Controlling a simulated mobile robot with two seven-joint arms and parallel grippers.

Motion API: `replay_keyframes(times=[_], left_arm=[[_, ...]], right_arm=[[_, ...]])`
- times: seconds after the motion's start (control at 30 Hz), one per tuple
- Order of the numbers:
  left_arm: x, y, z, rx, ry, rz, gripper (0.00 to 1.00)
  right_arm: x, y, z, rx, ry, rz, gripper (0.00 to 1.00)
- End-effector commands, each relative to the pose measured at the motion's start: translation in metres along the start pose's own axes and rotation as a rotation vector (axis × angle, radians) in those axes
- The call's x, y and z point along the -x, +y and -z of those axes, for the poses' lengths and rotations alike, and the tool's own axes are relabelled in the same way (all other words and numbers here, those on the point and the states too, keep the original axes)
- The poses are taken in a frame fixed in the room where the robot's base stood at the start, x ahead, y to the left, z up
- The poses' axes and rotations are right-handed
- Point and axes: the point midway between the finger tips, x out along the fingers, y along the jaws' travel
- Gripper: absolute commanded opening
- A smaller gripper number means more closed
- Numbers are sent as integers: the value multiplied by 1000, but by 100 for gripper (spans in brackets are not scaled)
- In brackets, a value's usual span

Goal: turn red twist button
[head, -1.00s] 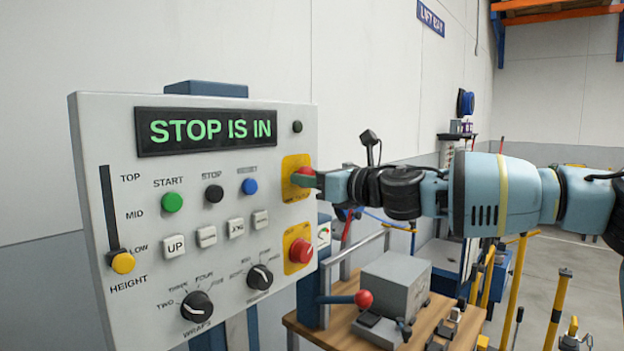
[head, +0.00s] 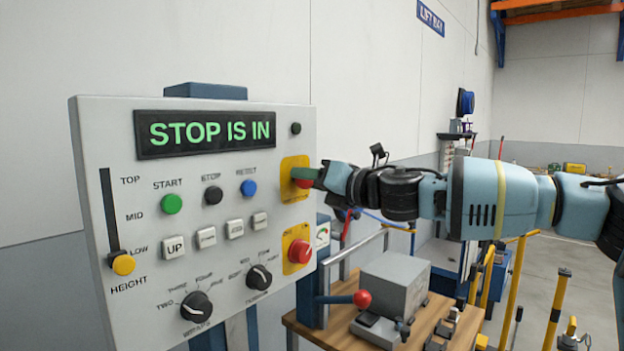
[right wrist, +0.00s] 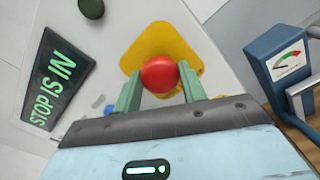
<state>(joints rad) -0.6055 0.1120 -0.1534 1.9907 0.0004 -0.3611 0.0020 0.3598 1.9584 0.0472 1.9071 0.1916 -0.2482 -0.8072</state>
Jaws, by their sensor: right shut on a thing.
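The red twist button (head: 303,184) sits on the upper yellow plate (head: 288,190) of a grey control panel (head: 120,200). In the right wrist view the round red button (right wrist: 160,73) is between the two green fingers of my right gripper (right wrist: 160,84), which is shut on it. In the head view the right gripper (head: 308,176) reaches in from the right, and one green finger covers the button's upper part. The display (head: 206,133) reads STOP IS IN in green letters. My left gripper is not in view.
A second red button (head: 300,251) on a yellow plate is just below. Knobs, coloured buttons and a height slider (head: 123,264) fill the panel. A wooden bench (head: 440,335) with a grey box (head: 390,285) and a red-knobbed lever (head: 362,299) stands below my right arm.

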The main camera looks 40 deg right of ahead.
Motion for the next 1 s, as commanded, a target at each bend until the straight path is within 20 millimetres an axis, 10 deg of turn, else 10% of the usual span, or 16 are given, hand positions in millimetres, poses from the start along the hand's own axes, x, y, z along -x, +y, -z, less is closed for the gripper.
replay_keyframes(times=[0.8, 0.83, 1.0], left_arm=[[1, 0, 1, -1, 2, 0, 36], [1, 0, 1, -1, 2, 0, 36], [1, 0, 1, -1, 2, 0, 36]], right_arm=[[0, 0, -1, -143, -1, 0, 18], [0, 0, -1, -143, -1, 0, 42], [0, 0, -1, -142, -1, 0, 62]])
